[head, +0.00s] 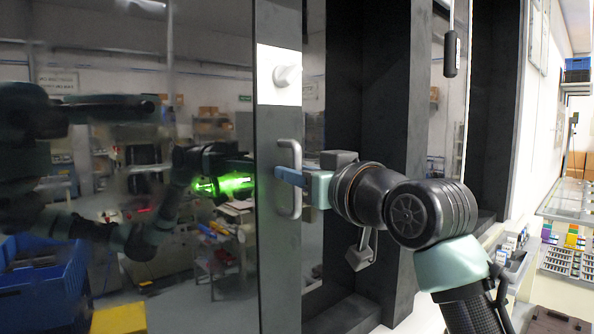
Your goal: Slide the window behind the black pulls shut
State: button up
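A dark glass pane (215,130) fills the left of the head view, with a dark vertical frame edge. A pale grey D-shaped handle (297,200) is fixed upright on that edge. My gripper (286,175) reaches in from the right, and its blue finger part lies at the handle, seeming to pass into its loop. I cannot tell whether it touches. The finger gap is hidden. A black pull (452,54) hangs on a cord at the upper right, before a bright narrow opening (447,115) between dark posts. No pull shows in front of the handled pane.
Dark posts (403,90) stand close behind my arm. A second grey handle (362,250) sits below my wrist. Trays (570,262) of small parts lie at the right. The pane reflects my arm and the room.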

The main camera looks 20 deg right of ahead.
jog(key=shift+c, duration=0.2)
grip_shut()
dwell(1.1)
